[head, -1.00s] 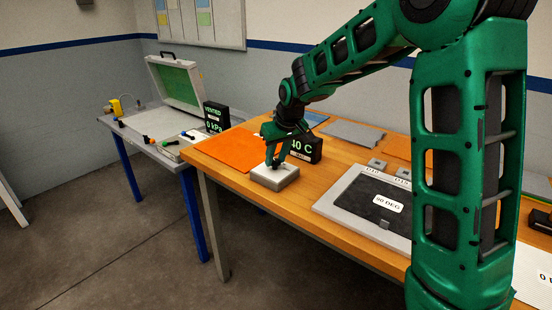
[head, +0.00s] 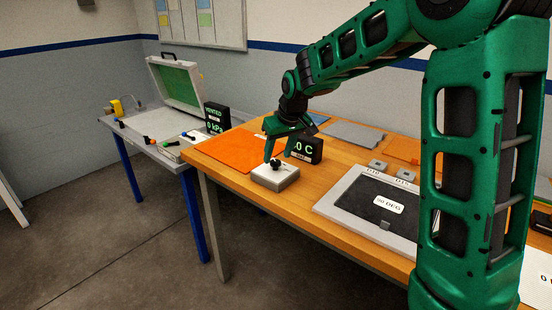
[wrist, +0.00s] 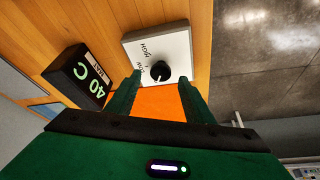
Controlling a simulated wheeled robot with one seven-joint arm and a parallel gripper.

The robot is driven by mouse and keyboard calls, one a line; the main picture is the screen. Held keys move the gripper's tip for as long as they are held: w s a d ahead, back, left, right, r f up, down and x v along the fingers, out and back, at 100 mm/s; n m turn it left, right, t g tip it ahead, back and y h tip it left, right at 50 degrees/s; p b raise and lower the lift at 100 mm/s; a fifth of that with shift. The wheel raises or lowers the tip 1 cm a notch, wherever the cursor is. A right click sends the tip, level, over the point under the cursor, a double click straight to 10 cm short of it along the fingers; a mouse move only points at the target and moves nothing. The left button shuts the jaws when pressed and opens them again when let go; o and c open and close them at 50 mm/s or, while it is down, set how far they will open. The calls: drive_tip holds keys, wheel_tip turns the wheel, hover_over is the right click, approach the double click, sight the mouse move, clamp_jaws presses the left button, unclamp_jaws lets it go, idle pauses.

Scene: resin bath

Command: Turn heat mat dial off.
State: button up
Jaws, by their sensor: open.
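The heat mat dial is a black knob (head: 276,164) on a pale grey box (head: 274,180) near the table's left front edge. In the wrist view the knob (wrist: 160,71) stands on the white face of the box (wrist: 178,44), beside small print that includes HIGH. I cannot tell surely which mark the knob points at. My gripper (head: 279,153) is open and empty, with its fingers pointing down just above the knob. In the wrist view the gripper (wrist: 158,86) has the knob just beyond its fingertips, apart from both. The black display (wrist: 84,77) reads 40 C, MAT.
An orange mat (head: 228,151) lies left of the box. The display (head: 305,150) stands right behind the box, close to my gripper. A second table with an open-lidded case (head: 178,85) stands at the left.

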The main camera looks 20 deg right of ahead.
drive_tip(key=v, duration=0.8)
drive_tip(key=shift+r, duration=0.2)
drive_tip(key=s+d+f+m+g+h, duration=0.1)
drive_tip(key=s+d+f+m, duration=0.1)
drive_tip(key=s+d, duration=0.5)
drive_tip(key=s+d+f+m+g, duration=0.15)
drive_tip(key=s+d, duration=0.25)
drive_tip(key=s, duration=0.7)
drive_tip(key=s+d+f+m+g+h, duration=0.1)
drive_tip(key=s+d+m, duration=0.3)
drive_tip(key=s, duration=0.5)
drive_tip(key=s+d+f+m+y, duration=0.1)
drive_tip(key=s+f, duration=0.3)
drive_tip(key=s, duration=0.8)
drive_tip(key=shift+s+d+f+g, duration=0.2)
drive_tip(key=shift+s+f+g, duration=0.15)
drive_tip(key=shift+g, duration=0.1)
